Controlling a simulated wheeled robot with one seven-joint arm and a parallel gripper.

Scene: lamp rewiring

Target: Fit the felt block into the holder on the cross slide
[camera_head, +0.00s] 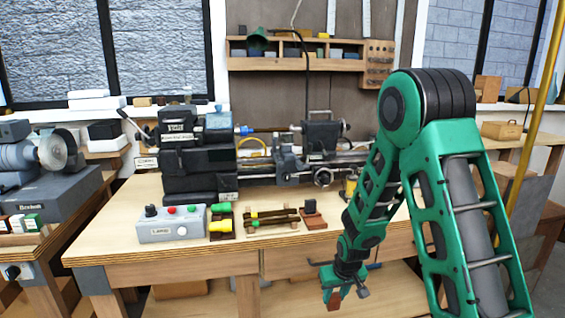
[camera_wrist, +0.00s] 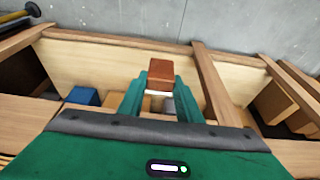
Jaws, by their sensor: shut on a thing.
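My gripper (camera_head: 338,292) hangs low in front of the bench's front edge. Its two green fingers, seen in the wrist view (camera_wrist: 160,88), are shut on a reddish-brown block with a pale strip, likely the felt block (camera_wrist: 161,70). The block also shows below the fingers in the head view (camera_head: 334,301). The lathe (camera_head: 198,155) stands at the back of the bench. Its slide area with handwheels (camera_head: 322,176) is right of the headstock, well above and behind my gripper. The holder on the cross slide is too small to make out.
On the bench (camera_head: 130,237) are a grey control box (camera_head: 170,224), yellow and green-handled tools (camera_head: 221,222), a wooden rack with rods (camera_head: 272,218) and a small dark-red block on a base (camera_head: 312,214). A lower shelf lies beneath. The bench's front left is clear.

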